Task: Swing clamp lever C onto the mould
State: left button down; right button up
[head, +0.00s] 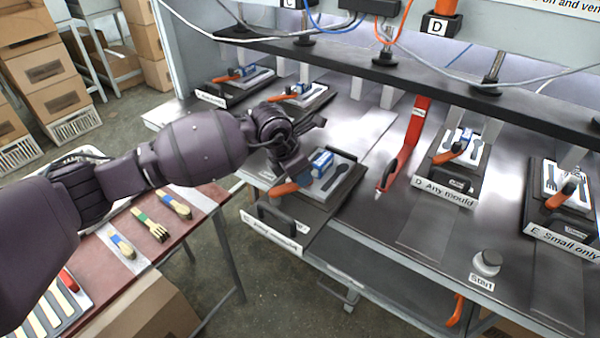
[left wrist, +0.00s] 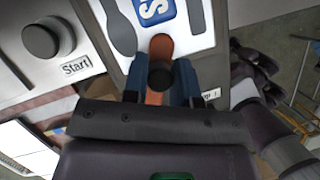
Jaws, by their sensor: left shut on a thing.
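The mould (head: 338,181), a pale plate with a dark spoon-shaped hollow and a blue block (head: 321,163), sits on the pulled-out drawer with a black handle (head: 278,222). The orange clamp lever (head: 284,189) is at the mould's left side. In the left wrist view, the orange lever (left wrist: 160,46) with its black knob (left wrist: 161,77) lies between the blue fingers of my left gripper (left wrist: 160,88), beside the mould plate (left wrist: 195,42). My left gripper (head: 303,175) is shut on it; the arm hides part. My right gripper is not seen.
A red bar (head: 404,150) stands right of the drawer. Stations D (head: 448,185) and E (head: 562,222) are further right, with a Start button (head: 487,262) in front. A dark rail (head: 420,82) crosses above.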

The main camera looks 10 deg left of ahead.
pick_arm(q)
jog(key=c, duration=1.2)
grip_release()
jog(key=shift+o, duration=1.4)
jog(key=shift+r, duration=0.1)
